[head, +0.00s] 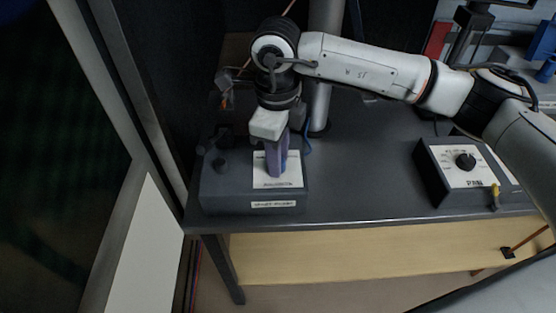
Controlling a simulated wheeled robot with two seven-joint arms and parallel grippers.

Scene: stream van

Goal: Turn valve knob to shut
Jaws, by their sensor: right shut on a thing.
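A dark grey control box (225,190) sits at the left end of the table, with a white plate (292,178) on top and a small label on its front that I cannot read. My right gripper (276,168) points down over this white plate, its bluish fingers closed at the plate. The valve knob appears to be between the fingers, which hide it, so I cannot see its shape or which way it points. My left gripper is not in view.
A second dark box (429,175) with a white face and black knob (465,161) stands on the right of the dark table (360,180). A metal post (323,65) rises behind my gripper. The table between the boxes is clear.

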